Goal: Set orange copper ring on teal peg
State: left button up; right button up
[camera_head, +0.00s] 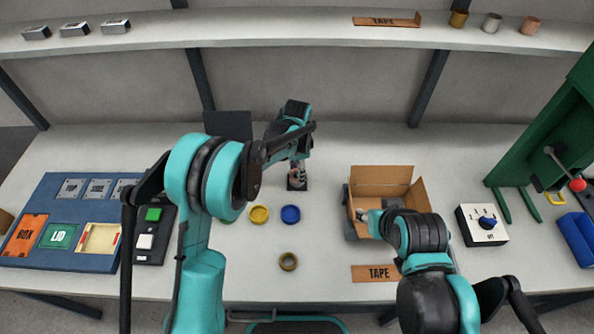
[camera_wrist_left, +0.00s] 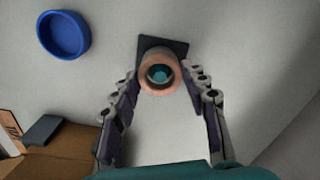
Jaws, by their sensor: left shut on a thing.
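My left gripper (camera_head: 297,172) is over the small dark square base (camera_head: 297,185) on the table, behind the coloured round pieces. In the left wrist view, its two fingers (camera_wrist_left: 160,84) are shut on the orange copper ring (camera_wrist_left: 148,82), one on each side. The teal peg (camera_wrist_left: 160,74) shows inside the ring's hole, above the dark base (camera_wrist_left: 178,47). The ring is lined up around the peg; how far down it sits cannot be told. My right gripper (camera_head: 368,217) is at the cardboard box's left side, its fingers unclear.
A switch box (camera_head: 482,225) and green press (camera_head: 545,135) are farther right; a blue board (camera_head: 45,205) is left.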

pick_arm(q)
jog(key=shift+f+b, duration=0.3)
jog(key=shift+f, duration=0.2)
jog(key=o, duration=1)
jog(key=shift+r, duration=0.15)
notch_tip(320, 180, up, 11)
jog(key=p, duration=0.6)
jog(key=shift+p, duration=0.35)
